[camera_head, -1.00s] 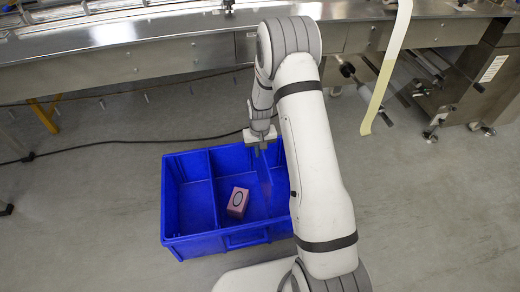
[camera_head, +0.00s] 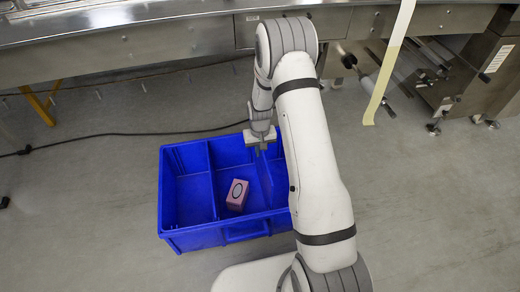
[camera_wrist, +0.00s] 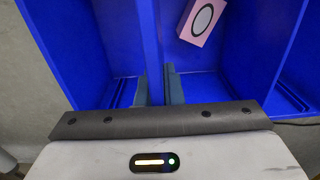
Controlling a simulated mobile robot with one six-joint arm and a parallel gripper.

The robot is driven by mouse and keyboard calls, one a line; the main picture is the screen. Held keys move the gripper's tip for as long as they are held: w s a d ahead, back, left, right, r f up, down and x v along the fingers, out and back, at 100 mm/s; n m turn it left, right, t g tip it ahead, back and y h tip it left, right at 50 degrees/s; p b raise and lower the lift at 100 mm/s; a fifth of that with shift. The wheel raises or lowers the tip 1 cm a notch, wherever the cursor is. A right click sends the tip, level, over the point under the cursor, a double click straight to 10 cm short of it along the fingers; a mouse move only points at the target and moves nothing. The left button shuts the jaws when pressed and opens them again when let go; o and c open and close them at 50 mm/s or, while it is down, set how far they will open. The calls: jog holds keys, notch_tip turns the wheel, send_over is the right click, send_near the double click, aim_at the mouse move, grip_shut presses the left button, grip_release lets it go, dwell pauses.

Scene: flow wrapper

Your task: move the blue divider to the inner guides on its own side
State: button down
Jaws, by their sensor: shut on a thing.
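The blue crate (camera_head: 195,239) stands on the floor with upright blue dividers inside. My gripper (camera_head: 262,141) is at the crate's far edge, right of the middle in the head view. In the wrist view my gripper (camera_wrist: 159,88) is shut on the blue divider (camera_wrist: 150,35), with one grey finger on each side of it. The divider looks upright and inside the crate. Most of its lower edge is hidden, so I cannot tell how it sits in its guides. Slotted guides (camera_wrist: 291,96) show low on the crate wall.
A pink box with a black oval (camera_head: 237,194) lies in the middle compartment. The other divider (camera_head: 212,180) stands left of it. A black cable (camera_head: 110,134) runs on the floor behind the crate. A steel machine (camera_head: 150,52) stands beyond, with a hanging film strip (camera_head: 385,80).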

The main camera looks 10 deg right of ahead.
aim_at(260, 162)
jog(key=shift+f+b, duration=2.15)
jog(key=shift+f, duration=1.45)
jog(key=c, duration=1.5)
grip_release()
notch_tip(260, 162, up, 8)
jog(key=p, duration=0.3)
jog(key=shift+f, duration=0.1)
